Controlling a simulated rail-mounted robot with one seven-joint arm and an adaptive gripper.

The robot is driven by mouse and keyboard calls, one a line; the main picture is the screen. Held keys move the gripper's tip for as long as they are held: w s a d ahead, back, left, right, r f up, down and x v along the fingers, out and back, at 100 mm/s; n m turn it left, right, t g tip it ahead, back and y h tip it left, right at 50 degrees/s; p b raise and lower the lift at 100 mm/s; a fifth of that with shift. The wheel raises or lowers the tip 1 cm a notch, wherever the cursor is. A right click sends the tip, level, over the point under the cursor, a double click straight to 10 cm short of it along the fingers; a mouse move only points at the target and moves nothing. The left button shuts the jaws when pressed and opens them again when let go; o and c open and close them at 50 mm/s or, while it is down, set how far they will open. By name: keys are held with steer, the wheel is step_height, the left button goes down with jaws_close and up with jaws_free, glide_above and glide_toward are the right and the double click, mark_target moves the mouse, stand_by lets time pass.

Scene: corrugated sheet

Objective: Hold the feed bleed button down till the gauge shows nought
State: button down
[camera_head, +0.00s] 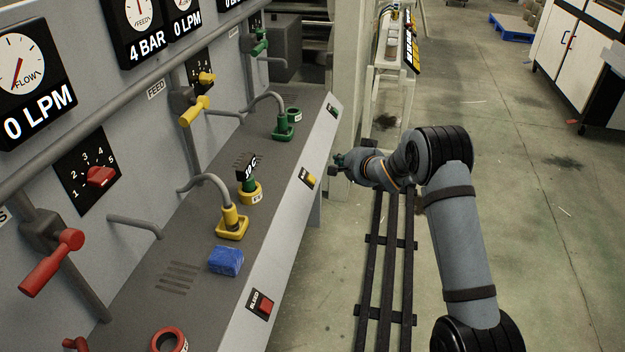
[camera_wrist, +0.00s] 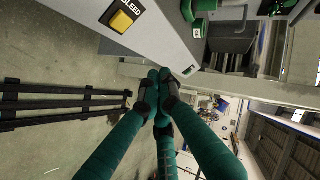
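The yellow bleed button (camera_head: 308,179) sits on a black plate on the sloped front of the bench; it also shows at the top of the wrist view (camera_wrist: 121,21), marked BLEED. The feed gauge (camera_head: 140,28) at the top left reads 4 BAR. My gripper (camera_head: 338,166) is in front of the sloped panel, just right of the yellow button in the head view. In the wrist view its green fingers (camera_wrist: 160,82) have their tips together, with nothing seen between them. The tips are apart from the button, which shows above and left of them.
A red bleed button (camera_head: 264,306) and a green one (camera_head: 332,110) sit on the same slope. The bench top carries a blue block (camera_head: 226,260), yellow fitting (camera_head: 232,224) and green fitting (camera_head: 283,127). Valve handles and another gauge (camera_head: 30,68), reading 0 LPM, are on the wall.

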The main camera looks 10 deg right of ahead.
mark_target(312, 179)
steer(key=w+a+f+b, duration=0.2)
steer(key=a+f+b, duration=0.3)
steer(key=f+b, duration=0.1)
steer(key=shift+a, duration=0.35)
steer(key=shift+f, duration=0.1)
stand_by(1.3)
steer(key=shift+w+a+f+b, duration=0.1)
steer(key=shift+a+f+b, duration=0.15)
steer(key=shift+b, duration=0.25)
steer(key=shift+w+a+f+b, duration=0.1)
steer(key=shift+a+f+b, duration=0.2)
steer(key=shift+a+b, duration=0.1)
stand_by(1.7)
steer(key=shift+d+r, duration=0.15)
steer(key=shift+s+d+r+p, duration=0.2)
steer(key=shift+d+r+p, duration=0.3)
steer(key=shift+p, duration=0.1)
